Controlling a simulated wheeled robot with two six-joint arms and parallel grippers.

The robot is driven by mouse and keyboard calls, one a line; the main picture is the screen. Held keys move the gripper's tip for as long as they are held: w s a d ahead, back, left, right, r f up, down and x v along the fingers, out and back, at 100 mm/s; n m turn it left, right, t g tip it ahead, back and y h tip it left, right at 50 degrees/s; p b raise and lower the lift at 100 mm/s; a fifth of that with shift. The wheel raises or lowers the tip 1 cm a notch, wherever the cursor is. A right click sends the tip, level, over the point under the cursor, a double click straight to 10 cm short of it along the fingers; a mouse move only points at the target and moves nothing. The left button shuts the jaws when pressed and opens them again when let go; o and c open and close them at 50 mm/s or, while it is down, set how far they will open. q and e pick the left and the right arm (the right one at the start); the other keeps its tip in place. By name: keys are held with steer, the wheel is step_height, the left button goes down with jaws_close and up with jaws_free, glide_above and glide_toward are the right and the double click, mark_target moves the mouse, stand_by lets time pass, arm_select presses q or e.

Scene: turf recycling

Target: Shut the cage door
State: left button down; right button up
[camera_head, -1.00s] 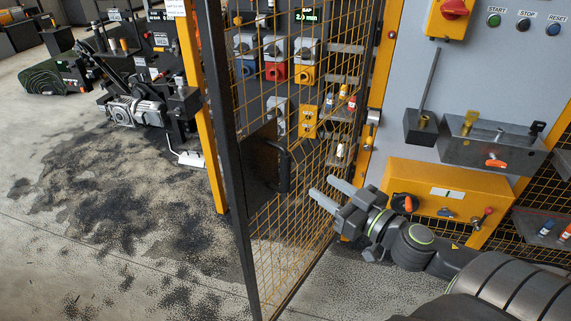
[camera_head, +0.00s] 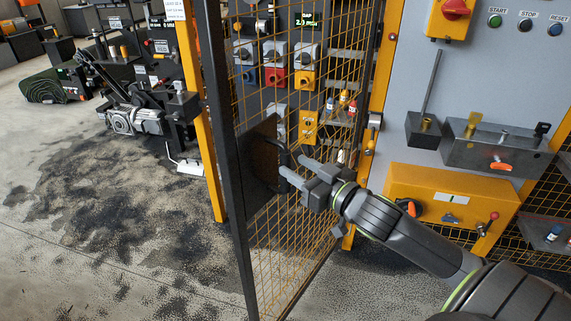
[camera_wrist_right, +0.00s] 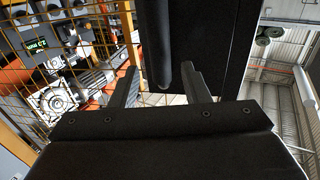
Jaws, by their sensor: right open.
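The cage door (camera_head: 295,235) is a yellow mesh panel with a dark frame post (camera_head: 232,170). It stands open, swung out toward me from the yellow frame (camera_head: 376,85). A black bar handle (camera_head: 285,155) sits on a dark plate (camera_head: 262,160) on the door. My right gripper (camera_head: 290,168) is open, its fingertips at the handle. In the right wrist view, the handle's dark bar (camera_wrist_right: 158,45) shows between the open fingers (camera_wrist_right: 160,85); I cannot tell if they touch it. My left gripper is not in view.
Behind the mesh are coloured switches (camera_head: 274,76) on a dark panel. Right of the frame are a grey control panel (camera_head: 410,60), a grey box (camera_head: 490,148) and a yellow box (camera_head: 440,195). A machine (camera_head: 140,118) stands at left; the stained floor (camera_head: 100,220) before it is clear.

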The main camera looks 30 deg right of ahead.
mark_target(289, 163)
steer(key=shift+w+a, duration=0.2)
steer(key=shift+w, duration=0.9)
steer(key=shift+w+a, duration=0.2)
steer(key=shift+w, duration=0.9)
jaws_close()
